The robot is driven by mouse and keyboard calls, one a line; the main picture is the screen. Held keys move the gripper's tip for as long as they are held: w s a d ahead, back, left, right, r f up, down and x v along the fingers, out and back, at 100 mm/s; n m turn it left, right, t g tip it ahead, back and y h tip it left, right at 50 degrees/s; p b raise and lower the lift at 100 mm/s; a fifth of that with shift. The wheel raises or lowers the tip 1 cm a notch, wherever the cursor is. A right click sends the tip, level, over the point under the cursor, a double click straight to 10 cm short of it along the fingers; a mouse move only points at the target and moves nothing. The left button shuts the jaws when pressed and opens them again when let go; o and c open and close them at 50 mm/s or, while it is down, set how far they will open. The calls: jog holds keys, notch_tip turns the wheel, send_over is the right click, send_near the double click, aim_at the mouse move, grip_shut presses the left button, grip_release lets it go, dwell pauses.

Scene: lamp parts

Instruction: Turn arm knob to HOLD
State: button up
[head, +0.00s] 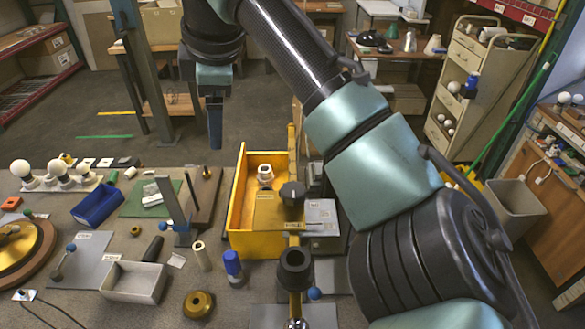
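A dark round knob (292,192) sits on an upright yellow post (291,145) in the middle of the head view, at the right side of a yellow bin. A small yellow label (292,226) lies just below it; its lettering is too small to read surely, so the knob's setting cannot be told. My gripper (214,145) hangs pointing down at the upper left, beyond the bench's far side and well apart from the knob. Its fingers show as one narrow dark shape, so any gap between them is hidden. No held thing is visible.
The yellow bin (240,215) holds a pale fitting (265,174). A black socket (295,260) stands in front of the knob. A blue cylinder (232,263), grey tray (135,283) and blue bin (97,205) are at left. My arm covers much of the right.

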aim_at(293, 189)
jog(key=s+d+r+g+h, duration=0.2)
jog(key=s+d+g, duration=0.2)
jog(key=d, duration=0.7)
jog(key=f+p, duration=0.1)
jog(key=f, duration=0.5)
jog(key=f+p, duration=0.1)
jog(key=f, duration=0.5)
jog(key=shift+w+d+f, duration=0.1)
jog(key=shift+d+f, duration=0.1)
jog(key=shift+f, duration=0.2)
grip_shut()
